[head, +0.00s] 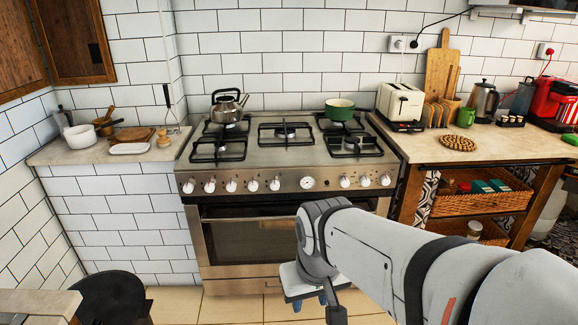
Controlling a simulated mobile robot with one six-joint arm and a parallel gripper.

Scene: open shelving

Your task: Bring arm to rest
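My arm (400,255) reaches in from the lower right of the head view, in front of the oven. Its end points down, and my gripper (312,300) is partly hidden behind the wrist. I cannot tell whether its fingers are open or shut, and no held object shows. The gripper is apart from the stove (300,180) and its oven door (245,240), over the floor (240,308).
A kettle (228,106) and a green pot (340,109) stand on the stove. A toaster (400,102) and a cutting board (442,65) are on the right counter (420,148). Wicker baskets (480,203) sit below it. A dark round stool (112,295) stands lower left.

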